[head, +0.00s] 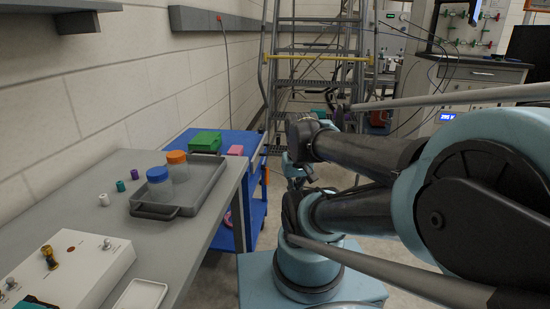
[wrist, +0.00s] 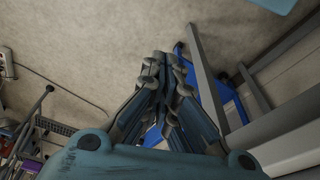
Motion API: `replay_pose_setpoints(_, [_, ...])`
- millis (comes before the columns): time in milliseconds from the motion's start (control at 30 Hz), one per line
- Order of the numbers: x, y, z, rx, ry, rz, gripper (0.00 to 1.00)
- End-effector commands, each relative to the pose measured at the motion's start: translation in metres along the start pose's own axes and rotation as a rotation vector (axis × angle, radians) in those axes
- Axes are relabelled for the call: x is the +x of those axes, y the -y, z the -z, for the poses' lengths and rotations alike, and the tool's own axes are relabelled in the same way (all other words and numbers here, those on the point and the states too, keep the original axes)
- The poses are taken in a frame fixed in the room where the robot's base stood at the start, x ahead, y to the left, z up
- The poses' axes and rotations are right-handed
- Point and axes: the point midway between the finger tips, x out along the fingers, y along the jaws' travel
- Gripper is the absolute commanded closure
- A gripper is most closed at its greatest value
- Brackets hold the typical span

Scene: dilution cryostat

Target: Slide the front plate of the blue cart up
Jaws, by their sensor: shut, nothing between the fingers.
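The blue cart (head: 236,137) stands against the wall past the grey table in the head view. A green box (head: 205,142) and a pink box (head: 236,150) are on its top. I cannot clearly single out its front plate. Blue parts, likely of the cart, show right of my gripper in the wrist view (wrist: 236,109). My gripper (wrist: 160,60) points over the floor, its fingers shut and empty. It looks apart from the blue parts. In the head view I cannot make out my gripper clearly among the arm links.
The grey table (head: 215,205) holds a grey tray (head: 140,208) with orange-capped and blue-capped bottles, small cylinders and a white control box (head: 75,262). A ladder (head: 315,65) stands behind the cart. In the wrist view, bare floor (wrist: 90,50) lies left, grey bars (wrist: 204,80) right.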

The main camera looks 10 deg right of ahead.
Motion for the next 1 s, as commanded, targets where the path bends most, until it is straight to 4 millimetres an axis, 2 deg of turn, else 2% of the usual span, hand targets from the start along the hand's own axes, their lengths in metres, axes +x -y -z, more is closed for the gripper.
replay_pose_setpoints(100, [-0.007, 0.001, -0.006, 0.01, -0.01, 0.004, 1.0])
replay_pose_setpoints(167, [-0.009, 0.002, -0.003, 0.028, -0.008, 0.011, 1.0])
replay_pose_setpoints(367, [-0.019, 0.011, 0.023, 0.166, 0.019, 0.07, 1.0])
replay_pose_setpoints(700, [-0.032, 0.023, 0.088, 0.492, 0.093, 0.207, 1.0])
replay_pose_setpoints(1000, [-0.03, 0.023, 0.152, 0.769, 0.175, 0.323, 1.0])
